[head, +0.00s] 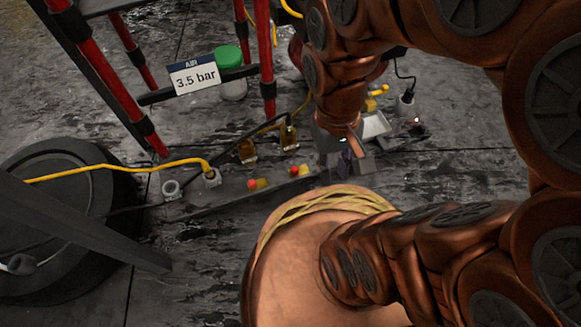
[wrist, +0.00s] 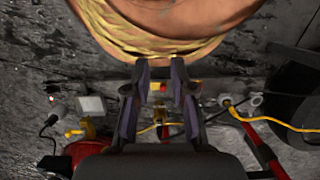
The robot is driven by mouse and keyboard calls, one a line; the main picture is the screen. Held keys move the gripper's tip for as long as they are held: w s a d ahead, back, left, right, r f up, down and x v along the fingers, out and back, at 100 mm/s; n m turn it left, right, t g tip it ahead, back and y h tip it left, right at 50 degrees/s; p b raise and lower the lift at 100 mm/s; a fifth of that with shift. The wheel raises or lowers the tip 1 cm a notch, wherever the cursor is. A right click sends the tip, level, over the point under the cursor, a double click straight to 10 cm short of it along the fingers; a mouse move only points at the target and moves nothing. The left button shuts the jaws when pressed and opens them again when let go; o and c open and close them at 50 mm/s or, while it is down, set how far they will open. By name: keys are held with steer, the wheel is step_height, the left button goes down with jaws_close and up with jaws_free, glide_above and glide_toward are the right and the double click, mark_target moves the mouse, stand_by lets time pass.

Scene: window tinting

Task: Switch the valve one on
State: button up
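Two small valves with red and yellow parts sit on a low dark strip on the floor in the head view. One is the left valve (head: 258,184) and the other the right valve (head: 299,170). No label shows which is valve one. My gripper (head: 352,158) hangs to the right of the right valve in the head view. In the wrist view my gripper (wrist: 160,66) has its two fingers apart with nothing held. The right valve (wrist: 159,87) shows in the gap between the fingers, farther off; the left valve (wrist: 195,88) is partly hidden by a finger.
A yellow hose (head: 120,165) runs to a fitting left of the valves. Brass fittings (head: 288,136) stand behind the valves.

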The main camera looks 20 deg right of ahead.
steer(key=r+p, duration=0.6)
steer(key=shift+s+d+r, duration=0.2)
steer(key=shift+d+r, duration=0.15)
steer(key=shift+d, duration=0.05)
jaws_close()
step_height(320, 180, up, 6)
steer(key=s+p, duration=0.2)
steer(key=p, duration=0.3)
steer(key=shift+s+a+g+p, duration=0.15)
steer(key=shift+a+g+p, duration=0.25)
steer(key=shift+a, duration=0.05)
